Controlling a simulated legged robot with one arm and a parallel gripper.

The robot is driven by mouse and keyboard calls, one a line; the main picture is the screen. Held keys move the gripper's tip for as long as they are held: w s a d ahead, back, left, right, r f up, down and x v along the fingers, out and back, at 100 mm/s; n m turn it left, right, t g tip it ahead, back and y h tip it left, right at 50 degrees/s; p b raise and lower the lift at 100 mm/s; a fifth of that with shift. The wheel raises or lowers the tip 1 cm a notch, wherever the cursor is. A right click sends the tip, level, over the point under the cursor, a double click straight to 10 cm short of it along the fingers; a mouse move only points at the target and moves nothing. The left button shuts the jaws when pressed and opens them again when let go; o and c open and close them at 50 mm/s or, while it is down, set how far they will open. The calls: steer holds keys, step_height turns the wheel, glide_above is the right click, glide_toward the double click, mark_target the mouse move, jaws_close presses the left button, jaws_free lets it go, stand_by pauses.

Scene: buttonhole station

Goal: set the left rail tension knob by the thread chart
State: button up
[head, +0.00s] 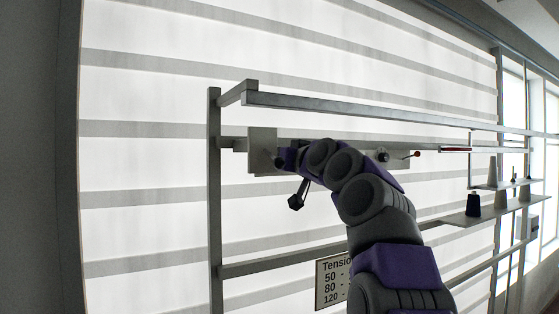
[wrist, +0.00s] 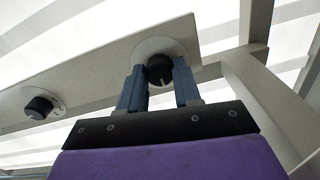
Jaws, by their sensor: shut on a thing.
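A dark round knob (wrist: 159,69) with a pale mark sits on a light disc at the end of a grey rail (wrist: 100,70). My gripper (wrist: 158,80) has its two blue fingers on either side of this knob, shut on it. In the head view my gripper (head: 284,160) is at the left end of the rail, by a pale plate (head: 262,143), and my arm hides the knob. The thread chart (head: 329,284) hangs below; "Tensio", 50, 80 and 120 can be read, but my arm covers its right side and the values.
A second dark knob (wrist: 38,107) with a marked dial sits further along the rail. In the head view, a red-tipped lever (head: 416,154) is right of my arm. Shelves (head: 480,214) with thread cones stand at the right. A frame post (head: 214,200) stands left of my gripper.

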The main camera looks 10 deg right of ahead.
steer(key=shift+a+f+m+p, duration=0.1)
steer(key=shift+m+p, duration=2.05)
steer(key=shift+m, duration=1.55)
steer(key=o, duration=1)
steer(key=shift+o, duration=0.2)
steer(key=shift+s, duration=0.1)
steer(key=b+v, duration=0.3)
steer(key=v, duration=1.4)
steer(key=shift+s+f, duration=0.1)
